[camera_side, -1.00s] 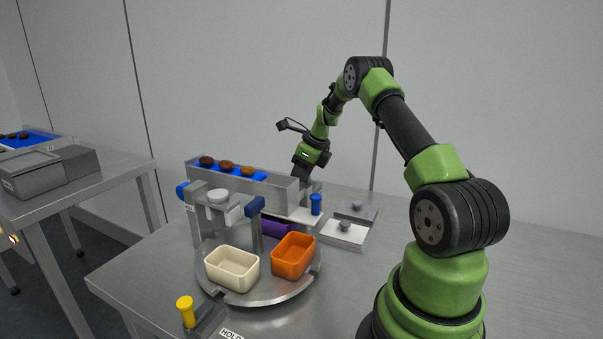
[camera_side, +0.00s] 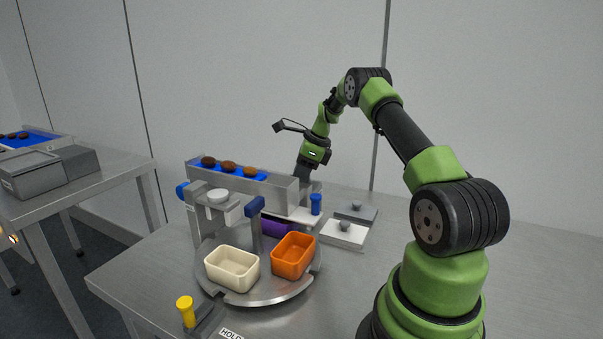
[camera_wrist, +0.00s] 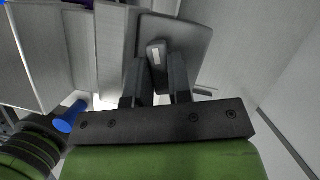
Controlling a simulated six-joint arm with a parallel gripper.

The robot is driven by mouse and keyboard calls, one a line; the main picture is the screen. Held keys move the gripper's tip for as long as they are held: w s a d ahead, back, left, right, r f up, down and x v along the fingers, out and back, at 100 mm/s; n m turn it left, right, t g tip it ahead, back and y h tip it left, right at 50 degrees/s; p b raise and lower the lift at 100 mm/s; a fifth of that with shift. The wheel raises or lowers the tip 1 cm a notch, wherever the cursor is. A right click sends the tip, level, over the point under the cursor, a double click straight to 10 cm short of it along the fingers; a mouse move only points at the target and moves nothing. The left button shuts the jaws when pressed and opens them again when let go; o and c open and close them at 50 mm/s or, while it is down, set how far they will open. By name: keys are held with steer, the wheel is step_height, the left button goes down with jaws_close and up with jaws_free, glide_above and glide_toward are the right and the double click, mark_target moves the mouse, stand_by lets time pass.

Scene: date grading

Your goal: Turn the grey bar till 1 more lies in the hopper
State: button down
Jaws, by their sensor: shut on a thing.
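My gripper (camera_wrist: 157,80) is shut on the grey bar (camera_wrist: 156,54), which stands between its two fingers in the wrist view. In the side view my gripper (camera_side: 303,183) is at the right end of the conveyor, and the bar is hidden there. Three brown dates (camera_side: 229,167) show on the blue belt (camera_side: 199,168). A small round pale cup (camera_side: 217,196) sits on a grey stand before the belt. I cannot tell for sure whether it is the hopper, and its inside is not clear.
A cream tub (camera_side: 232,268) and an orange tub (camera_side: 293,256) stand on a round metal turntable (camera_side: 262,295). A blue-topped knob (camera_side: 316,204) and a yellow-topped knob (camera_side: 186,311) stand nearby. Knobbed plates (camera_side: 343,234) lie right of the conveyor.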

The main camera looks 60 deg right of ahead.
steer(key=n, duration=0.2)
steer(key=n+g+y, duration=0.1)
steer(key=n, duration=0.2)
steer(key=shift+w+d+y, duration=0.1)
steer(key=shift+y, duration=0.2)
steer(key=shift+n, duration=0.6)
steer(key=c, duration=1.3)
jaws_free()
